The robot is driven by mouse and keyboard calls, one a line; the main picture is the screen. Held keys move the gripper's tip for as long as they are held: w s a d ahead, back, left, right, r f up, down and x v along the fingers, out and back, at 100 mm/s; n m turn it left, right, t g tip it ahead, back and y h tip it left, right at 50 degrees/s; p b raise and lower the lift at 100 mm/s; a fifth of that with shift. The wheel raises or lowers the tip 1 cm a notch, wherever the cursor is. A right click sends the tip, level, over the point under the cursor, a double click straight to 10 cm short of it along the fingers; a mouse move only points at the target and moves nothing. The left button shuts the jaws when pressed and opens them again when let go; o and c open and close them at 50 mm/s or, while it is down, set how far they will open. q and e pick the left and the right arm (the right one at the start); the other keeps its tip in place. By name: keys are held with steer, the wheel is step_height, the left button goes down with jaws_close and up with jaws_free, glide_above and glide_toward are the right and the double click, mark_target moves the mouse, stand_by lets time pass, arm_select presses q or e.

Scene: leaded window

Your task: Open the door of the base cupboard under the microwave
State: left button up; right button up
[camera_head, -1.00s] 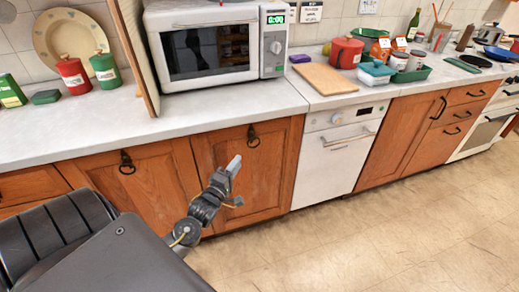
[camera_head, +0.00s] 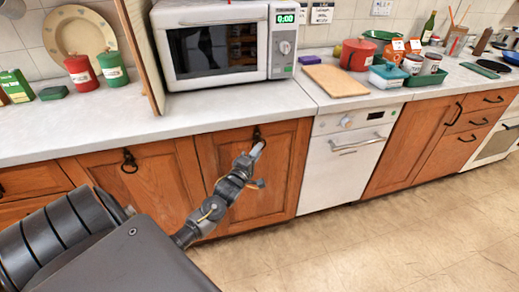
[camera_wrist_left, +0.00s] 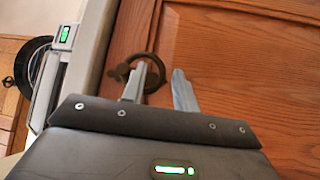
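The microwave (camera_head: 212,42) stands on the counter. The wooden cupboard door (camera_head: 272,185) under it is closed, with a dark ring handle (camera_head: 257,136) near its top edge. My left gripper (camera_head: 257,152) is just in front of that handle in the head view and hides part of it. In the left wrist view, my left gripper (camera_wrist_left: 160,80) has its two fingers apart. The ring handle (camera_wrist_left: 152,61) overlaps the left finger; I cannot tell whether that finger passes through the ring. My right gripper is not in view.
Another closed wooden door (camera_head: 140,190) with a ring handle is to the left. A white dishwasher (camera_head: 343,165) is to the right. The counter (camera_head: 200,120) overhangs the doors. The tiled floor (camera_head: 370,245) in front is clear.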

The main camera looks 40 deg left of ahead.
arm_select(q)
steer(key=shift+x, duration=0.95)
jaws_close()
